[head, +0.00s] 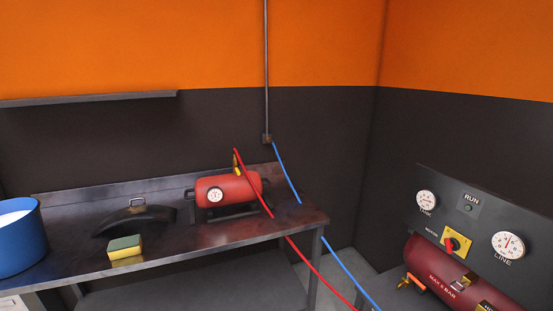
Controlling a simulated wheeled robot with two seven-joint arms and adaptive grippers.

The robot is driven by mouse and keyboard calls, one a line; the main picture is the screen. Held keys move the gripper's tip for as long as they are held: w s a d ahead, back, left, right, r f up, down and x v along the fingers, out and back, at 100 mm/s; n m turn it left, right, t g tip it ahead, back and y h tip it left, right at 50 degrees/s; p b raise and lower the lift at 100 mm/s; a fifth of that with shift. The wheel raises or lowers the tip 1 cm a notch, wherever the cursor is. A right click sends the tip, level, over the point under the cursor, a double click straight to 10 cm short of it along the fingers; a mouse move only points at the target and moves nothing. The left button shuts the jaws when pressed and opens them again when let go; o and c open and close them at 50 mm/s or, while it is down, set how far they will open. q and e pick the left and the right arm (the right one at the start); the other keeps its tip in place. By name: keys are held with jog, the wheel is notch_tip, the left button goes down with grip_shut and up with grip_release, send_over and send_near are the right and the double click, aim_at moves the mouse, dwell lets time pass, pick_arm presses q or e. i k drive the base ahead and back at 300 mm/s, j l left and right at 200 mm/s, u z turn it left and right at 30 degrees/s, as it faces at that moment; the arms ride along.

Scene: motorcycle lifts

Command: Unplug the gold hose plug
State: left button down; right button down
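A red hose (261,192) rises from the workbench area to a small gold piece (236,164) at the top of a small red tank (228,189) on the bench. This gold piece looks like a plug or fitting, but it is too small to tell, and the hose partly covers it. Another gold-orange fitting (413,282) sits at the left end of a dark red tank (449,277) on the panel unit at the right. Neither of my grippers is in view.
A dark metal workbench (215,235) holds a blue bucket (20,240), a yellow-green sponge (125,247) and a black curved cover (135,218). The panel (481,220) has gauges and a red knob (452,244).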

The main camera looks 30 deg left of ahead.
aim_at(235, 161)
jog(key=u, duration=1.45)
jog(key=i+j, duration=0.15)
jog(key=i, duration=0.15)
jog(key=i+j+z, duration=0.1)
jog(key=i, duration=0.2)
